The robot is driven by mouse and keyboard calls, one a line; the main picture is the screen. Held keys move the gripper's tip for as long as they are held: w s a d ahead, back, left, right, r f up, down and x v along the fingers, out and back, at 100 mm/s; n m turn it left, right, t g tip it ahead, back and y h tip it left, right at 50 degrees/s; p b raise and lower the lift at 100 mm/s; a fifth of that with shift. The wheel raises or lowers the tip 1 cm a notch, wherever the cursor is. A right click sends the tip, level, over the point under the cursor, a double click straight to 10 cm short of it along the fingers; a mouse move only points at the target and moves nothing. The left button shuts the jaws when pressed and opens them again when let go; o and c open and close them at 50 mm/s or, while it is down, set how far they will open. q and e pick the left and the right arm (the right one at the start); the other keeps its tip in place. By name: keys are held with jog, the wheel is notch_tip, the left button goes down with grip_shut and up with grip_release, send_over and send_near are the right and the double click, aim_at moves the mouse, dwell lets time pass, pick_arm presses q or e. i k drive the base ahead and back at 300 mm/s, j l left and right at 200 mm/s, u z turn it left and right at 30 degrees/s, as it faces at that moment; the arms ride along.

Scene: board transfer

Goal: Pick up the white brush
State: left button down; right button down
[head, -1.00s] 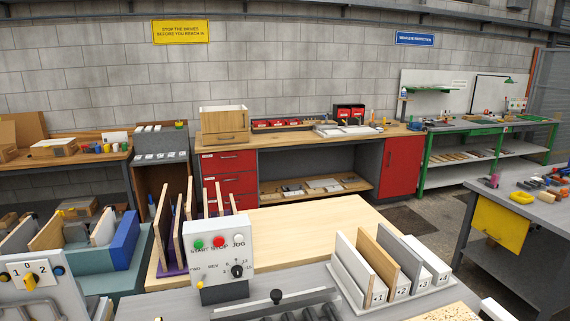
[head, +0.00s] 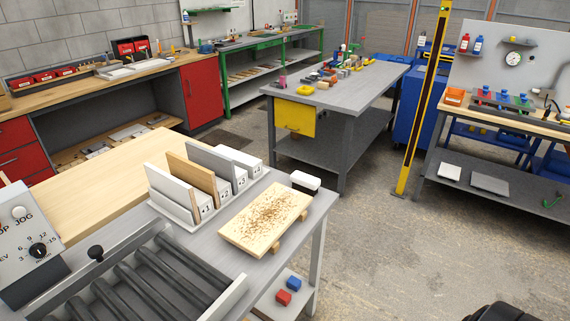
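A small white block with a dark underside, which looks like the white brush (head: 305,180), lies at the far right corner of the grey machine table (head: 316,236). It is just behind a pale wooden board (head: 240,237) strewn with brown shavings. The dark part under the white top is only partly visible. Neither of my grippers can be made out. A dark rounded shape at the bottom right edge may be part of my own arm, but too little of it shows to tell.
A rack (head: 176,203) of upright numbered boards stands left of the shavings board. Rollers (head: 150,290) and a control box (head: 25,245) are at the lower left. Red and blue blocks sit on a lower shelf. Open floor (head: 400,255) lies to the right.

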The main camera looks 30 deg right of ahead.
aim_at(303, 182)
jog(key=z, duration=1.25)
jog(key=u, duration=2.1)
jog(key=z, duration=1.95)
jog(key=i+l+u, duration=0.2)
jog(key=u, duration=0.15)
jog(key=i+l+u, duration=0.2)
jog(key=l+u, duration=0.15)
jog(key=i+l+u, duration=0.1)
jog(key=l+u, duration=0.25)
